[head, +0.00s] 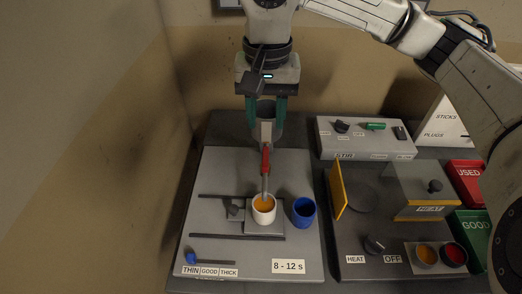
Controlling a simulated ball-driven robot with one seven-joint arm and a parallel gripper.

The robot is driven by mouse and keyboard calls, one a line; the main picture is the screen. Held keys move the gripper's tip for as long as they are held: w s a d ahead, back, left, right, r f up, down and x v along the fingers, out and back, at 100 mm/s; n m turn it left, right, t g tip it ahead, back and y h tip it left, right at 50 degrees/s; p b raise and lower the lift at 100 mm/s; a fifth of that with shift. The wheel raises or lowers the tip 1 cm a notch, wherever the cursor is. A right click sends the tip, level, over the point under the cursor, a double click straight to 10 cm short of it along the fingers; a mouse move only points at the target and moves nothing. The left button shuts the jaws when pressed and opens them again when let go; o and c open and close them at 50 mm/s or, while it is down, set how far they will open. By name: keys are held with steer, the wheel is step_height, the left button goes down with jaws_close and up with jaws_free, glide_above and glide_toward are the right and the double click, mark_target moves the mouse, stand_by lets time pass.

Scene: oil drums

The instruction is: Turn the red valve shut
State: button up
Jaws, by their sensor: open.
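No red valve can be made out for certain. A slim red piece (265,158) stands upright below my gripper, with a thin metal stem reaching down into a white cup of orange liquid (264,210). A grey tapered piece (266,132) shows above the red piece; I cannot tell whether they are joined. My gripper (266,117) points down with its green fingers apart, one on each side of the grey piece's upper part. Whether the fingers touch it is unclear.
A blue cup (303,211) stands right of the white cup on the grey board (295,170). A heater unit (375,225) with an orange-edged flap is to the right. Red "USED" (467,180) and green "GOOD" (472,232) bins are at far right. A "STIR" box (365,145) is behind.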

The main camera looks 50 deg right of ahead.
mark_target(265, 156)
step_height(265, 156, down, 10)
steer(key=shift+s+p, duration=0.1)
steer(key=shift+p, duration=0.65)
jaws_close()
